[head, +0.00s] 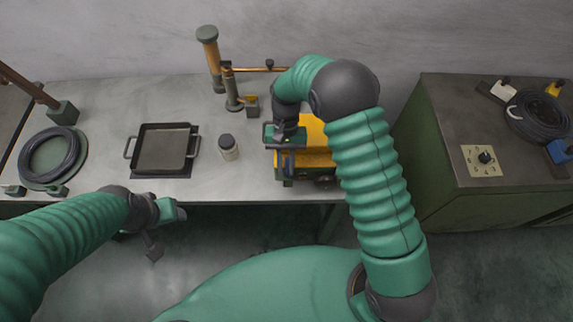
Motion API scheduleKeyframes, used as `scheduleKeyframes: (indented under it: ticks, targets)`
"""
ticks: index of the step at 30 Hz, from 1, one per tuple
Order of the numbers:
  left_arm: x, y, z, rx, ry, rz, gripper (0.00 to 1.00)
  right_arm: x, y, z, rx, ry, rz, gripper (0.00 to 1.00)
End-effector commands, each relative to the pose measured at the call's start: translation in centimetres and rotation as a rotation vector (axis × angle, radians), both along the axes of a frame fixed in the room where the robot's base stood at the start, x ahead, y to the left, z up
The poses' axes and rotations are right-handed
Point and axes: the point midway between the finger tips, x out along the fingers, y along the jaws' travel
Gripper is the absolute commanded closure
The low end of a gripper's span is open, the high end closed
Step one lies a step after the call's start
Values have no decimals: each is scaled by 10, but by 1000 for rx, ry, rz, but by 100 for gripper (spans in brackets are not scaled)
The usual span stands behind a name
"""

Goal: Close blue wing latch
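A yellow and green machine (316,158) stands at the front edge of the grey workbench. My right gripper (287,150) is over the left part of this machine and hides some of it. A small dark bluish piece (288,161) shows just under my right gripper; it may be the blue wing latch, but I cannot tell its position or whether the fingers touch it. The opening of the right fingers is too small to make out. My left gripper (163,232) hangs in front of the bench edge, away from the machine; its fingers are not clear.
On the bench (235,185) are a jar (228,147), a black tray (163,150) and a coiled cable (48,155). Upright posts (212,60) stand at the back. A green cabinet (432,140) with a cable coil (540,116) on top is to the right.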

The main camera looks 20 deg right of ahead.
Motion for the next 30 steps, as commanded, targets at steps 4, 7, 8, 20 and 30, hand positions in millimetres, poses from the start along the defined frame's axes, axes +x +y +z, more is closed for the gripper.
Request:
scheduleKeyframes:
  ticks: [4,7,8,20,30]
  targets:
    - [0,0,-2,0,0,0,45,-7,-3,-7,-7,19,0,73]
    - [0,0,-2,0,0,0,45,-7,-5,-7,-6,18,0,73]
    - [0,0,-2,0,0,0,45,-7,-5,-7,-5,19,0,73]
    - [0,0,-1,0,0,0,45,-4,-3,-2,-5,9,0,73]
    - [0,0,-19,0,0,0,45,27,-13,65,-3,3,-2,73]
